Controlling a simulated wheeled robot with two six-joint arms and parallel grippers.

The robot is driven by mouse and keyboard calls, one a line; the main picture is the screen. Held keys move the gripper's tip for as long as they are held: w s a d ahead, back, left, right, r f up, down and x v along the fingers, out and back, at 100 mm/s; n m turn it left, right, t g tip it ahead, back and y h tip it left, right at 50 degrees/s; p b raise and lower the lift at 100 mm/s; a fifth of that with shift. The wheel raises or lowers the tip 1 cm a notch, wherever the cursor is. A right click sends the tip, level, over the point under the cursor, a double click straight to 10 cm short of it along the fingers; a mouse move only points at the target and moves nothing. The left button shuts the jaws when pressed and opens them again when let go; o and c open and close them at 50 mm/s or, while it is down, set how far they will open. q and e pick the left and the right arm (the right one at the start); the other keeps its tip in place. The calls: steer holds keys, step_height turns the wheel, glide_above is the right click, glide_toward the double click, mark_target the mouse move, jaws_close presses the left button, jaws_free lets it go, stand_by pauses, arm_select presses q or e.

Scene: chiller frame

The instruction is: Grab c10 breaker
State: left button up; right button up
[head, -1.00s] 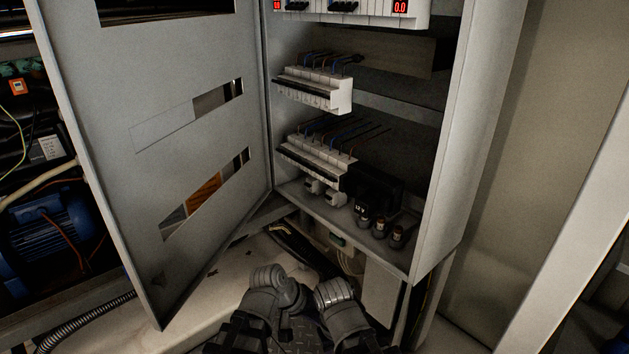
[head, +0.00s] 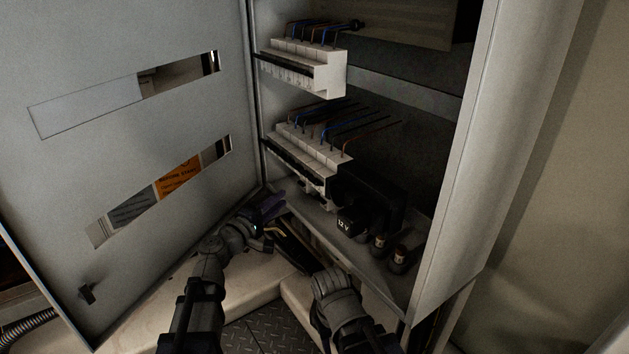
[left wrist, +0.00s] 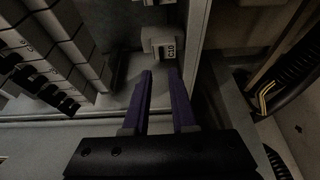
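The c10 breaker (left wrist: 162,42) is a small pale block with a dark "C10" label in the left wrist view. It stands on the cabinet floor just beyond my fingertips, near the cabinet's front lip. My left gripper (left wrist: 159,73) has two purple fingers, apart with nothing between them, pointing at the breaker without holding it. In the head view my left gripper (head: 268,207) is at the cabinet's lower front edge, left of the floor parts. I cannot clearly make out the breaker in the head view. My right arm is low in the head view, its fingers hidden.
A breaker row (head: 312,152) with wires hangs above the cabinet floor; it is close on the left in the wrist view. A black 12 V part (head: 350,220) stands right on the floor. The open cabinet door (head: 130,160) fills the left.

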mark_target(301, 185)
arm_select(q)
steer(key=shift+d+x, duration=0.2)
steer(key=shift+x, duration=3.7)
steer(key=shift+s, duration=0.15)
jaws_close()
